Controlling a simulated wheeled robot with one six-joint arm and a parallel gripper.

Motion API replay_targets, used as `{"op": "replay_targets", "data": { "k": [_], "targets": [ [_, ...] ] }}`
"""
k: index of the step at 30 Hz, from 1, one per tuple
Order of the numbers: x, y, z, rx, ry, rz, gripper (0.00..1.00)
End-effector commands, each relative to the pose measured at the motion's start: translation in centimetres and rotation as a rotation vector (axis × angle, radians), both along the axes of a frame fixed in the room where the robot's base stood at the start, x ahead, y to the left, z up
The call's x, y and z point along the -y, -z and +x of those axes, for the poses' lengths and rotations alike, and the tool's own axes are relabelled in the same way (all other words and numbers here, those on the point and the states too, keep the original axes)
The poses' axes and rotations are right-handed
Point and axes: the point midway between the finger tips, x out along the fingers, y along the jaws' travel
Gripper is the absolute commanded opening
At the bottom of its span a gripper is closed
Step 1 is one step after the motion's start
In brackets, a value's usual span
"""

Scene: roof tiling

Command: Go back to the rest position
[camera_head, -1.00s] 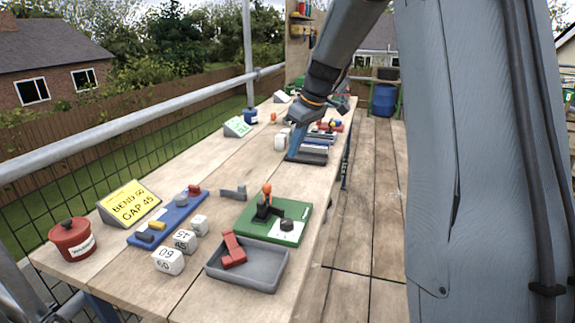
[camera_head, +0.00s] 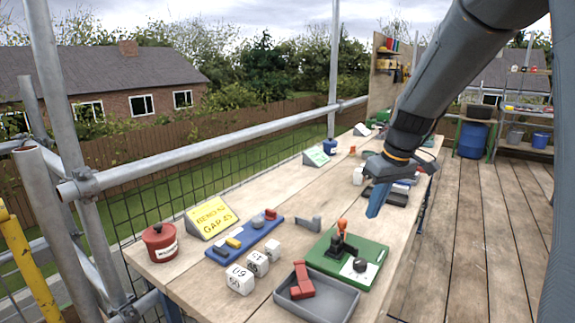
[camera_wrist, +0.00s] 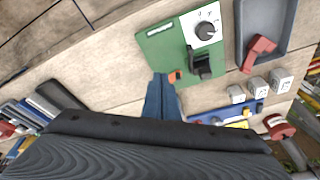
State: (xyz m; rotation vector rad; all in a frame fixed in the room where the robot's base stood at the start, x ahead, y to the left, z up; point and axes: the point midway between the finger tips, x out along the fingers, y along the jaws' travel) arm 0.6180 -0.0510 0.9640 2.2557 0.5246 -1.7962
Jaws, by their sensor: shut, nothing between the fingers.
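My gripper (camera_head: 377,200) hangs over the wooden bench (camera_head: 292,232) in the head view, its blue fingers together and empty. In the wrist view my gripper (camera_wrist: 160,82) points toward the green board (camera_wrist: 162,55), which carries a black clamp-like device with an orange tip and a dial. The fingertips appear above the board's edge, close to the orange tip in that picture. I cannot tell the exact height. The green board also shows in the head view (camera_head: 372,279), below and left of my gripper.
A grey tray (camera_head: 335,299) holds a red piece (camera_head: 301,280). White numbered blocks (camera_head: 240,279), a blue rack (camera_head: 243,238), a yellow sign (camera_head: 211,215) and a red pot (camera_head: 160,242) stand at the near end. Scaffold rails (camera_head: 215,149) line the left. Plank floor (camera_head: 485,220) at right is clear.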

Motion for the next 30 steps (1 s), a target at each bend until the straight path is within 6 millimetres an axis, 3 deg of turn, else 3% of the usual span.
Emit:
{"op": "replay_targets", "data": {
  "k": [1, 3, 9, 12, 16, 19, 22, 30],
  "targets": [
    [-1.2, 0.9, -3.1, -0.037, 0.041, -0.007, 0.0],
    [-2.4, 2.5, -7.1, -0.082, 0.113, -0.021, 0.0],
    [-4.5, 6.0, -17.6, -0.175, 0.291, -0.065, 0.0],
    [-5.0, 7.2, -21.4, -0.202, 0.351, -0.082, 0.0],
    [-5.3, 8.1, -24.2, -0.219, 0.398, -0.095, 0.0],
    [-5.2, 8.0, -24.3, -0.207, 0.436, -0.096, 0.0],
    [-4.6, 7.0, -22.3, -0.144, 0.531, -0.077, 0.0],
    [-2.8, 1.8, -12.1, 0.149, 0.946, 0.126, 0.0]
  ]
}}
